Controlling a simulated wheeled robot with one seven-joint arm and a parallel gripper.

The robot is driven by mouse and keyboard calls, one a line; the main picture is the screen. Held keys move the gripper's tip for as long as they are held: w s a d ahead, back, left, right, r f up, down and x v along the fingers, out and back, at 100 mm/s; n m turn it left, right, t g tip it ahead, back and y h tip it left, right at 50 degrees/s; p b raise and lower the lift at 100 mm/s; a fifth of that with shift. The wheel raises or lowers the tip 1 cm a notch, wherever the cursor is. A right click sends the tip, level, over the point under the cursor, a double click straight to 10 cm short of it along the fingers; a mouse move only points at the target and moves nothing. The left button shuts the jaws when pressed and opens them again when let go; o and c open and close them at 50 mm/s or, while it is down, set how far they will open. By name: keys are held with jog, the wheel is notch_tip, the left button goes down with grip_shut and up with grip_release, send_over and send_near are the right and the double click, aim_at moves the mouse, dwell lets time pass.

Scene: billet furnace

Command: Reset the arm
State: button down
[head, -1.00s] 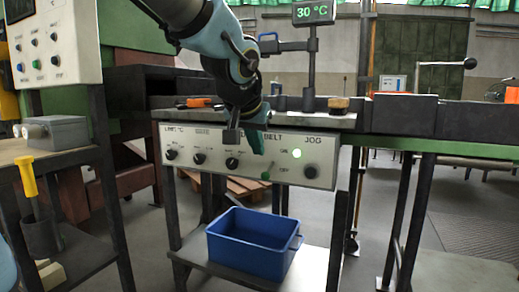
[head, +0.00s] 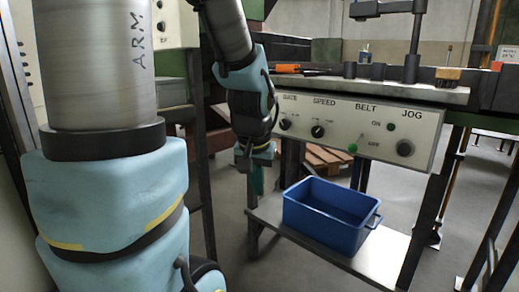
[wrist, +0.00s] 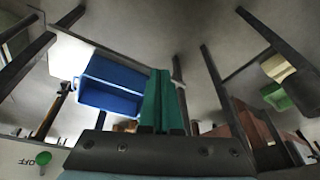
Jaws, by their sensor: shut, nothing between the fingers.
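The gripper appears apart from the panel and the blue bin.
The panel (head: 338,115) has knobs, a green-tipped belt lever (head: 353,148) and an unlit round lamp (head: 390,127). A blue bin (head: 325,232) stands on the low shelf (head: 385,262).

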jog(key=s+a+f+n+g, duration=0.2)
jog(key=s+a+f, duration=0.25)
jog(key=a, duration=0.25)
notch_tip(320, 180, up, 24)
jog(key=p, duration=2.4)
jog(key=shift+w+d+f, duration=0.2)
jog(key=shift+f, duration=0.05)
